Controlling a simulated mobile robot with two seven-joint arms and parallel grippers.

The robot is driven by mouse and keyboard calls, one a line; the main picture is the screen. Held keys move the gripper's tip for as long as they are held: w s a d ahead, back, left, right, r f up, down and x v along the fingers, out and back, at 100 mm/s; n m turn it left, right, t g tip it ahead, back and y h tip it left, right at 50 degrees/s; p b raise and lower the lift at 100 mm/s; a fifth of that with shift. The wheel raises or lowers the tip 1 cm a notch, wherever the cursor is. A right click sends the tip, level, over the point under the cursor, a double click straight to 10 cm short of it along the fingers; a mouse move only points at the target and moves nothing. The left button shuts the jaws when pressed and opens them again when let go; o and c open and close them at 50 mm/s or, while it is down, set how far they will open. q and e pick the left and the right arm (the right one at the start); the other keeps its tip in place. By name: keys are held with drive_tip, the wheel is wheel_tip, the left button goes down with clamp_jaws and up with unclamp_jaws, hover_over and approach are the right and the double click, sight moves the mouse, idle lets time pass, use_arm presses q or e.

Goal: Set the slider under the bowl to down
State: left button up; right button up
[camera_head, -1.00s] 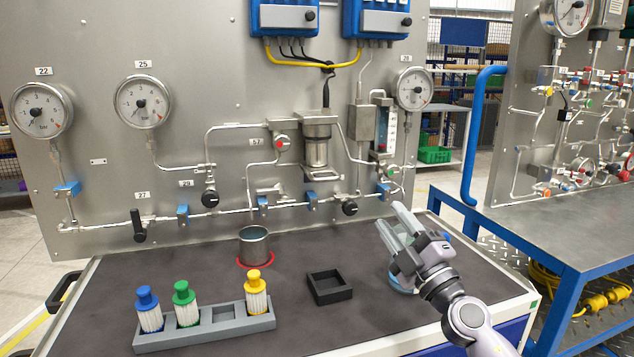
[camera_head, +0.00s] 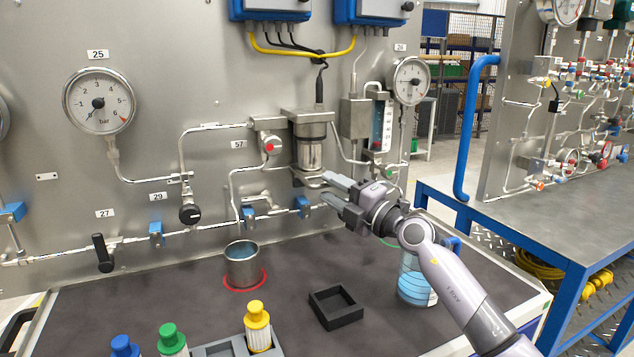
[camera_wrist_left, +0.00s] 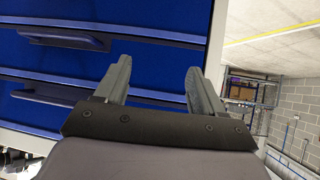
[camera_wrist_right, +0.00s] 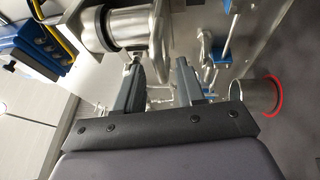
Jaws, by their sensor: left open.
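The metal bowl (camera_head: 310,154) hangs under a filter head on the panel, and its shiny cylinder shows at the top of the right wrist view (camera_wrist_right: 128,27). I cannot make out the slider under it; the right gripper partly covers that area in the head view. My right gripper (camera_head: 330,188) is open, with its fingers pointing left just below the bowl. In the right wrist view its fingers (camera_wrist_right: 158,66) stand apart, with nothing clearly held between them. My left gripper (camera_wrist_left: 157,65) is open and empty in front of blue drawers, outside the head view.
Pipes with blue clamps (camera_head: 302,207) and a black valve knob (camera_head: 190,214) run along the panel. On the bench stand a metal beaker (camera_head: 242,265), a black square tray (camera_head: 336,307), a blue-banded clear vessel (camera_head: 414,285) and a rack with a yellow-capped cartridge (camera_head: 257,327).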

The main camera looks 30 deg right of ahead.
drive_tip(key=shift+x, duration=2.15)
drive_tip(key=shift+b, duration=0.3)
clamp_jaws()
